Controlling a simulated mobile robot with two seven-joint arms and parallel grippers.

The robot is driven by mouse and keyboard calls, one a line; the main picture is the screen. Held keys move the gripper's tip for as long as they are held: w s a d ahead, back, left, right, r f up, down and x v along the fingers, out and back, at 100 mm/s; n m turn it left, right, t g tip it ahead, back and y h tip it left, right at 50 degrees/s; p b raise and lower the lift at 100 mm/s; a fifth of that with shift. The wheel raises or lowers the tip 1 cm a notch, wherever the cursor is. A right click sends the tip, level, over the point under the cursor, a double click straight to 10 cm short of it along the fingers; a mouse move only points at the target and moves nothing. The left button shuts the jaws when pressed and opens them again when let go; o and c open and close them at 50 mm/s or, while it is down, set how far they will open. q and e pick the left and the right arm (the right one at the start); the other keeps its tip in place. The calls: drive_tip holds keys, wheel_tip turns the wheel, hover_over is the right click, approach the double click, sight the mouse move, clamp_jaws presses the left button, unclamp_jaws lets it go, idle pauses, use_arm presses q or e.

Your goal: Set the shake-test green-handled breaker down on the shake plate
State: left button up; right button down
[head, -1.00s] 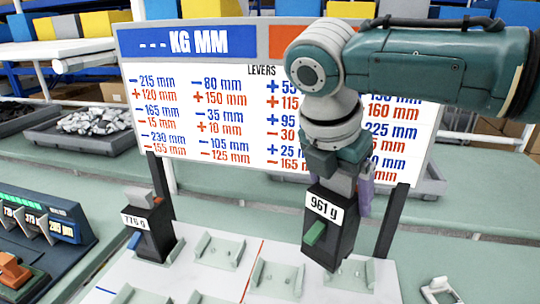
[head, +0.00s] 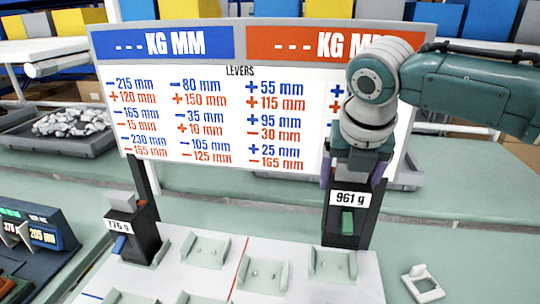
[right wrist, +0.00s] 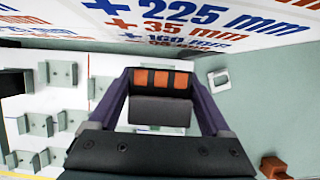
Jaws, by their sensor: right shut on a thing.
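The green-handled breaker (head: 347,222) is a black block with a "961 g" label and a green lever. My right gripper (head: 355,168) is shut on its top and holds it upright. In the right wrist view, the purple fingers of this gripper (right wrist: 162,100) flank a grey grip block and a black top with orange squares. The breaker is at the back right of the white plate (head: 225,284), just behind a pale cradle (head: 332,266). I cannot tell whether its hidden base touches anything. My left gripper is out of view.
A blue-handled breaker (head: 138,238) labelled "776 g" stands at the plate's back left. A large lever sign (head: 215,110) rises behind the plate. A small pale fixture (head: 422,284) lies to the right on the green bench. Several pale cradles between are empty.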

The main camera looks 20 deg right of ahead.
sight(340, 219)
drive_tip(key=shift+w+r, duration=0.1)
drive_tip(key=shift+r, duration=0.1)
drive_tip(key=shift+f+b, duration=1.85)
drive_tip(key=shift+f, duration=1.1)
drive_tip(key=shift+w, duration=0.1)
drive_tip(key=shift+p, duration=0.55)
drive_tip(key=shift+f, duration=0.1)
drive_tip(key=shift+f+b, duration=0.85)
drive_tip(key=shift+f, duration=0.15)
drive_tip(key=shift+f+b, duration=0.6)
drive_tip(key=shift+f, duration=0.1)
